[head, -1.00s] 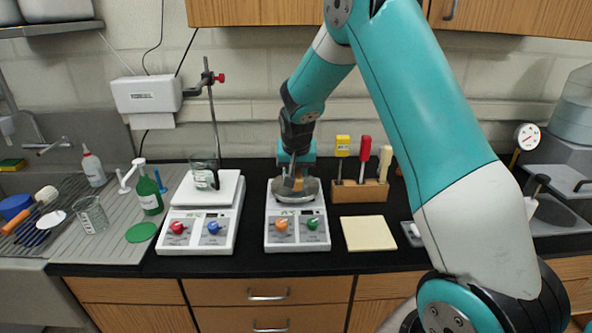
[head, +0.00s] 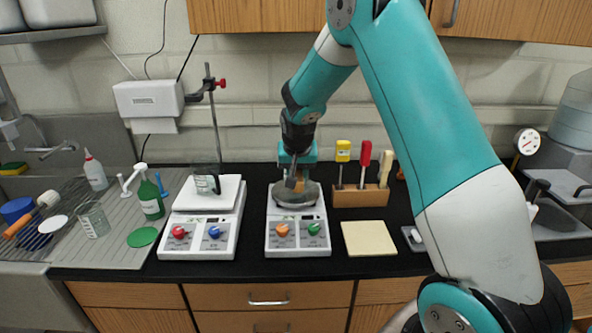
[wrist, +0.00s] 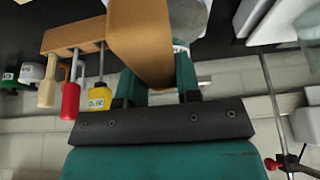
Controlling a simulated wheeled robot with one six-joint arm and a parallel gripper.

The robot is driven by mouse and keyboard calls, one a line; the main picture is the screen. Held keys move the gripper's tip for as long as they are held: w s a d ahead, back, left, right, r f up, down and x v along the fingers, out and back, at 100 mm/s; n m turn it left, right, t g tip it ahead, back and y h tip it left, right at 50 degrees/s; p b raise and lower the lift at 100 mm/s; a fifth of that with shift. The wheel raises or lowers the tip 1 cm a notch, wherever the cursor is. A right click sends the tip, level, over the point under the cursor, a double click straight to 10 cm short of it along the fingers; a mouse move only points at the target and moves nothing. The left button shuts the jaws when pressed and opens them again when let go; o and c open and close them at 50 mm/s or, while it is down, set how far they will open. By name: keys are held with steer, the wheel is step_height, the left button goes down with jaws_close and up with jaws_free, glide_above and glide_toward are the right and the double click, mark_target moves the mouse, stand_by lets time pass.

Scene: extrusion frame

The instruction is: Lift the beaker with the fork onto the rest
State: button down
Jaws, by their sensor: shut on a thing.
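A clear glass beaker (head: 204,180) stands upright on the left white hotplate (head: 222,193), well left of my gripper. My gripper (head: 296,172) points down over the right white hotplate (head: 283,244). In the wrist view my gripper (wrist: 160,85) has its fingers shut on a broad brown piece (wrist: 143,40). A round grey metal dish-like part (head: 296,200) sits just below the gripper; it partly shows in the wrist view (wrist: 190,18). I cannot tell whether the brown piece and grey part are joined. No fork is clearly recognisable. A pale yellow square pad (head: 369,238), possibly the rest, lies empty to the right.
A wooden rack (head: 360,197) with yellow, red and cream-handled tools stands right of the hotplates. A metal stand (head: 214,125) rises behind the left hotplate. A green bottle (head: 151,200) and another beaker (head: 93,219) are at left. The front counter strip is clear.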

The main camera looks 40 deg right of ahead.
steer(key=s+d+b, duration=0.1)
steer(key=s+d, duration=0.4)
steer(key=s, duration=0.6)
steer(key=s+d+b, duration=0.1)
steer(key=s+d, duration=0.4)
steer(key=s, duration=0.6)
steer(key=shift+s+b, duration=0.35)
steer(key=shift+b, duration=0.05)
stand_by(1.5)
steer(key=shift+f, duration=0.1)
stand_by(0.6)
steer(key=shift+f+b, duration=5.15)
steer(key=shift+f, duration=0.85)
